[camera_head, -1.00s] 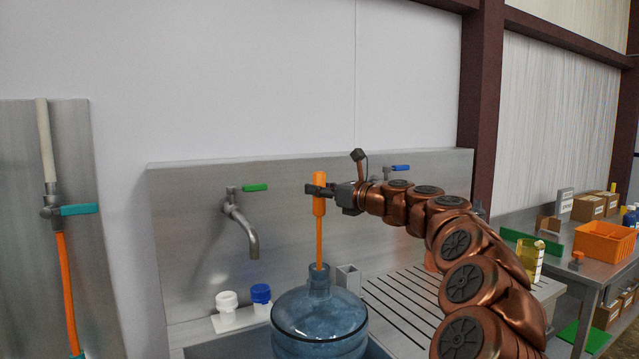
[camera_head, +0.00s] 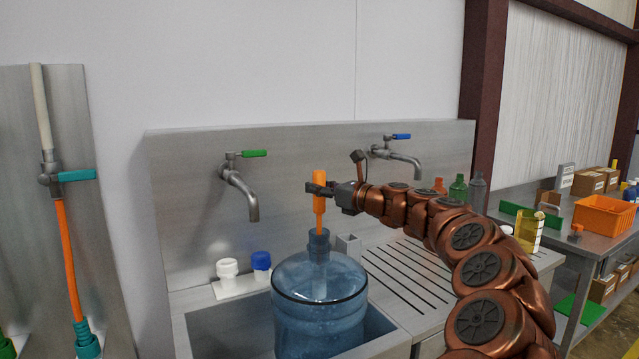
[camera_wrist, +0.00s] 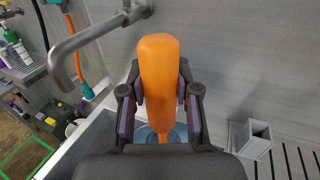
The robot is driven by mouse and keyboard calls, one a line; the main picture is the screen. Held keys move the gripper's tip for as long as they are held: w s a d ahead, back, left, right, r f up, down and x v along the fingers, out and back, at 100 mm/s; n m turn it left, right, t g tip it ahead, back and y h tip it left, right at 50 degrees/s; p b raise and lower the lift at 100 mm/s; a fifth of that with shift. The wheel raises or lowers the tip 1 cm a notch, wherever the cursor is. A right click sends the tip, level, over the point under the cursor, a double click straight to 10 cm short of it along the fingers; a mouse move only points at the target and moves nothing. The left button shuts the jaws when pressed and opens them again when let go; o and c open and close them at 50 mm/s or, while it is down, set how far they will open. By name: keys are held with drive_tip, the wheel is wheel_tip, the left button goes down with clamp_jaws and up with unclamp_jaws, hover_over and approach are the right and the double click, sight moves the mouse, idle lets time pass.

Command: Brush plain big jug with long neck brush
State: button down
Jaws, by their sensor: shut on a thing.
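The plain big jug (camera_head: 320,305) is clear blue and stands upright in the sink, its neck up. The long neck brush has an orange handle (camera_head: 319,192) held upright, and its shaft goes down into the jug's neck. A pale brush head (camera_head: 319,285) shows through the jug wall, high inside. My gripper (camera_head: 320,189) is shut on the handle above the neck. In the wrist view the orange handle (camera_wrist: 160,80) stands between my gripper's fingers (camera_wrist: 160,112); the jug (camera_wrist: 150,134) is mostly hidden below.
The sink (camera_head: 235,330) surrounds the jug. A green-handled tap (camera_head: 243,190) and a blue-handled tap (camera_head: 397,152) jut from the backsplash. White and blue caps (camera_head: 261,264) sit at the sink's back left. A small square metal holder (camera_head: 347,246) stands behind the jug. A slatted drainboard (camera_head: 405,285) lies right.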

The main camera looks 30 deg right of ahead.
drive_tip(key=shift+r+p, duration=7)
drive_tip(key=shift+p, duration=0.45)
drive_tip(key=shift+f+b, duration=3.2)
drive_tip(key=shift+f, duration=3.85)
wheel_tip(320, 180, up, 9)
drive_tip(key=p, duration=0.7)
drive_tip(key=shift+f+p, duration=0.15)
drive_tip(key=shift+p, duration=0.2)
drive_tip(key=shift+d+r, duration=0.1)
drive_tip(key=shift+r, duration=2.55)
wheel_tip(320, 180, up, 10)
